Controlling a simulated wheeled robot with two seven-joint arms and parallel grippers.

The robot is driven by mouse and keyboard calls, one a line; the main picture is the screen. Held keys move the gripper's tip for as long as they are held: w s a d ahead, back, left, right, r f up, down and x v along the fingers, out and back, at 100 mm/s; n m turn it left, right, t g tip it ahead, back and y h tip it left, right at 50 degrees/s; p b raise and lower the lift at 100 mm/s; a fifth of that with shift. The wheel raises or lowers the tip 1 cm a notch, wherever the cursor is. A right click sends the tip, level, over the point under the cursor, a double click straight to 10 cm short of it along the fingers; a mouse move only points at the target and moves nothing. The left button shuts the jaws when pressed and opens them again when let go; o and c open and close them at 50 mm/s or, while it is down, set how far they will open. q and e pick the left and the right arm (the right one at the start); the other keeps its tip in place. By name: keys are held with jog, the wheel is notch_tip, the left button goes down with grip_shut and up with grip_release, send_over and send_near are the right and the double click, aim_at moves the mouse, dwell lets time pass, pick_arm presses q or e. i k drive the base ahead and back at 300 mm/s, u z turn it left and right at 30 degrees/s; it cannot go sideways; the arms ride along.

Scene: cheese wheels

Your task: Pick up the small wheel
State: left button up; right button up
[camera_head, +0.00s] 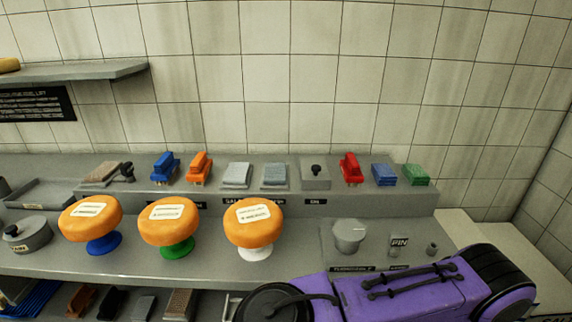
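Three orange cheese wheels with white labels sit tilted toward me on stands on the grey counter. The left wheel (91,226) is on a blue stand (104,244), the middle wheel (168,233) on a green stand (178,250), the right wheel (255,232) on a white stand (255,254). They look close in size, and I cannot tell which is the small one. The label print is too small to read. A purple arm part of mine crosses the lower right, right of the wheels. Neither gripper can be made out.
A raised ledge behind holds a blue block (165,167), an orange block (200,168), a red block (350,169) and grey stacks. A grey knob (348,234) stands at right. A round grey weight (27,234) is at far left. A wall shelf (85,72) overhangs upper left.

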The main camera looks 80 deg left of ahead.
aim_at(252, 223)
jog(key=i, duration=1.1)
jog(key=u, duration=2.25)
